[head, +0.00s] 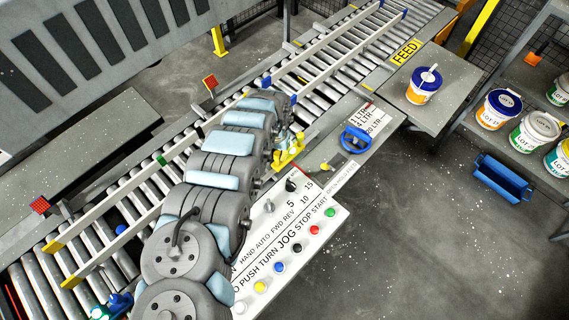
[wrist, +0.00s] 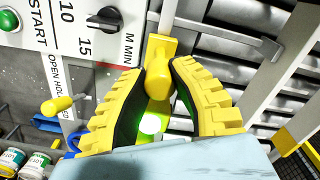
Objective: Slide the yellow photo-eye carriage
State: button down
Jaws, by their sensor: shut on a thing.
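The yellow photo-eye carriage (wrist: 158,60) shows in the wrist view as a rounded yellow knob and block at the conveyor's side. My gripper (wrist: 157,75), with ribbed yellow fingers, is shut on its knob, one finger on each side. A bright green-white glow shows between the fingers below the knob. In the head view my gripper (head: 288,155) is beside the conveyor rail, just above the control panel. There my arm hides part of the area, and I cannot tell the carriage apart from the yellow fingers.
The control panel (head: 300,235) with buttons and knobs lies close to the gripper. A small yellow-tipped lever (wrist: 57,105) and a blue handwheel (head: 356,139) are nearby. The roller conveyor (head: 318,72) has long guide rails. A pail (head: 424,86) stands on a side table; more pails are on shelves.

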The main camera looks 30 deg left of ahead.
jog(key=shift+w+d, duration=0.15)
jog(key=shift+w, duration=0.2)
jog(key=c, duration=0.8)
grip_release()
jog(key=shift+r, duration=0.1)
jog(key=shift+r, duration=0.55)
notch_tip(320, 180, up, 11)
jog(key=shift+f, duration=0.2)
